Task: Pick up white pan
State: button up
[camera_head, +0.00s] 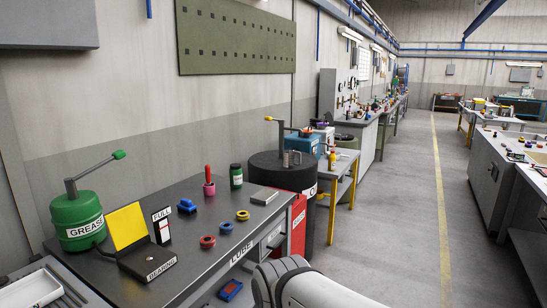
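A white, shallow, rectangular pan (38,289) lies at the bottom left corner, on a grey surface in front of the bench. The frame's edge cuts off part of it. Dark slim rods lie just to its right. A rounded grey and white part of my own arm shows at the bottom centre, well to the right of the pan. My gripper is not in view, so its state and its distance from the pan do not show.
The dark bench (215,222) holds a green grease can (78,222), a yellow-lidded bearing box (148,263), a green jar (236,177) and several small coloured parts. A red cabinet and black drum stand beyond it. The aisle floor (400,220) on the right is clear.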

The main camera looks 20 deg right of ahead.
aim_at(338, 156)
jog(key=z, duration=0.25)
jog(key=i, duration=0.55)
jog(key=z, duration=0.65)
jog(key=i, duration=1.7)
jog(key=z, duration=1)
jog(key=i, duration=3.05)
jog(key=u, duration=0.4)
jog(key=i, duration=2.05)
jog(key=u, duration=0.55)
